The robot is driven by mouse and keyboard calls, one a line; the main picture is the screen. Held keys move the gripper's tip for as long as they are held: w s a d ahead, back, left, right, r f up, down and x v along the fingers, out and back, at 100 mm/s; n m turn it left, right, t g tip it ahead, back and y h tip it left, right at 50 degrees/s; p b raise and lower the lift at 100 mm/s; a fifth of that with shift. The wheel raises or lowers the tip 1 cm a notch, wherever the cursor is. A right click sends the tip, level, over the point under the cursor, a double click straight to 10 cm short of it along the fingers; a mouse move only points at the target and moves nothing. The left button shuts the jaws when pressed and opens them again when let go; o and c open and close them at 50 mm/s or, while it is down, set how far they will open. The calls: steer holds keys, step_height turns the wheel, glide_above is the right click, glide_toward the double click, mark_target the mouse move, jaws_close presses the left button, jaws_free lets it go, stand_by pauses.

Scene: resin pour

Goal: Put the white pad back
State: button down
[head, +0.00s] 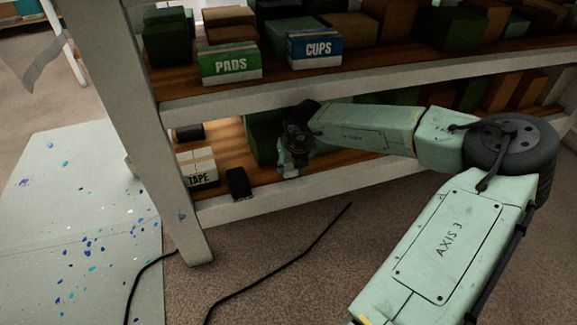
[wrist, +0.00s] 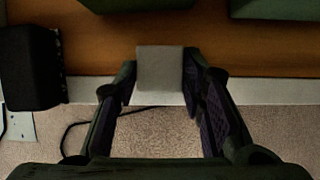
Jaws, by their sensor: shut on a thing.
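The white pad (wrist: 160,68) looks like a small pale grey square in the wrist view. My gripper (wrist: 160,80) is shut on it, one finger at each side. In the head view my gripper (head: 294,158) is at the front of the lower shelf (head: 262,200), right of a dark upright object; the pad is hard to make out there. The wrist view shows the pad over the shelf's front edge; I cannot tell whether it touches the board. A green-and-white box marked PADS (head: 230,63) stands on the shelf above.
The dark object (head: 238,183) stands near the lower shelf's front edge, and shows in the wrist view (wrist: 30,70). A TAPE box (head: 198,168) is left of it. A CUPS box (head: 315,47) stands beside PADS. Green boxes sit behind my gripper. Black cables (head: 280,262) lie on the carpet.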

steer(key=shift+w+a+f, duration=0.1)
steer(key=shift+w+a, duration=0.25)
steer(key=shift+w, duration=0.5)
steer(key=shift+s+d+f+b, duration=0.15)
steer(key=shift+f+b, duration=0.15)
steer(key=shift+f, duration=0.3)
steer(key=shift+f, duration=0.15)
steer(key=shift+f, duration=0.1)
steer(key=c, duration=1)
jaws_free()
steer(key=shift+c, duration=0.2)
